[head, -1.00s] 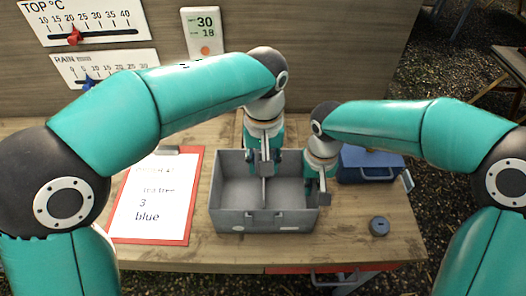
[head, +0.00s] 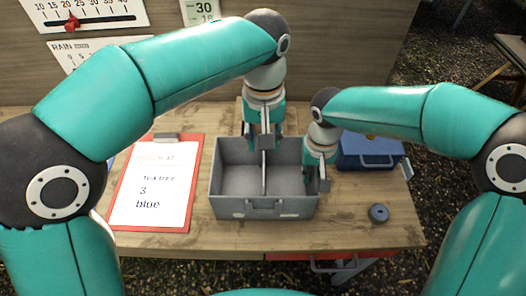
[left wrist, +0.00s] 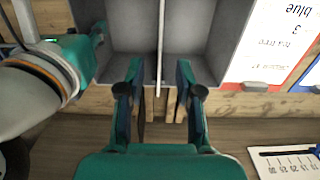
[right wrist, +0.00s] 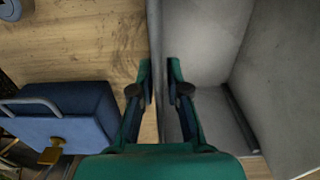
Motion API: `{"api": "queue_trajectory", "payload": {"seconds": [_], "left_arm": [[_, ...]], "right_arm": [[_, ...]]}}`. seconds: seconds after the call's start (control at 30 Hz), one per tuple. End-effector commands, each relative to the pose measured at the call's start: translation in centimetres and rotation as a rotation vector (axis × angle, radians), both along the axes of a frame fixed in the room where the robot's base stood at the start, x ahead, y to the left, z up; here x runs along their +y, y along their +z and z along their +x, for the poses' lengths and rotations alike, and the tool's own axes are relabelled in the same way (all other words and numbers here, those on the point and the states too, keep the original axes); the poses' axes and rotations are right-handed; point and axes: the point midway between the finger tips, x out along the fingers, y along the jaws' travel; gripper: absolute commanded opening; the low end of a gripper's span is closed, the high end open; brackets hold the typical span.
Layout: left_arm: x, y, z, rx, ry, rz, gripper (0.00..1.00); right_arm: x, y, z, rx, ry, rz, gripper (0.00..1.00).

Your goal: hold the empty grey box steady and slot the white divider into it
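The grey box (head: 231,206) stands on the table. The white divider (head: 263,178) stands inside it, running front to back and parting it into two compartments; it shows as a thin strip in the left wrist view (left wrist: 161,40). My left gripper (left wrist: 159,66) is open at the box's back side, its fingers either side of the divider's line with gaps, touching nothing visible. My right gripper (right wrist: 158,68) is closed on the box's right wall (right wrist: 155,30), one finger inside and one outside. The divider's bottom edge is hidden.
A red clipboard (head: 115,218) with a printed sheet lies left of the box. A blue case (head: 366,160) stands to the right, behind a small dark round object (head: 378,213). The table's front right is otherwise clear.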

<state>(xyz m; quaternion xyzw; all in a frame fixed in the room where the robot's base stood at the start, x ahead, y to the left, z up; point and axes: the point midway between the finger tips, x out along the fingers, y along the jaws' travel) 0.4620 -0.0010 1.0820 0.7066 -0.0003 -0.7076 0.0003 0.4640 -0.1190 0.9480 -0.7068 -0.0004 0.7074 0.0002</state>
Motion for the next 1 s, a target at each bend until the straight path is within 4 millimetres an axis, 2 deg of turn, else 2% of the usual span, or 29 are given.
{"api": "queue_trajectory", "payload": {"seconds": [0.03, 0.1, 0.37, 0.53, 0.67, 1.0], "left_arm": [[0.0, 0.0, 0.0, 0.000, 0.000, 0.000, 0.35], [0.0, 0.0, 0.0, 0.000, 0.000, 0.000, 0.35], [0.0, 0.0, 0.0, 0.000, 0.000, 0.000, 0.35], [0.0, 0.0, 0.0, 0.000, 0.000, 0.000, 0.35], [0.0, 0.0, 0.0, 0.000, 0.000, 0.000, 0.35], [0.0, 0.0, 0.0, 0.000, 0.000, 0.000, 0.35]], "right_arm": [[0.0, 0.0, 0.0, 0.000, 0.000, 0.000, 0.28], [0.0, 0.0, 0.0, 0.000, 0.000, 0.000, 0.35], [0.0, 0.0, 0.0, 0.000, 0.000, 0.000, 0.35], [0.0, 1.0, 0.1, -0.002, 0.001, 0.000, 0.35], [0.0, 2.9, 0.1, -0.005, -0.001, 0.002, 0.35], [0.0, 9.5, 0.1, -0.003, 0.000, 0.001, 0.35]]}}
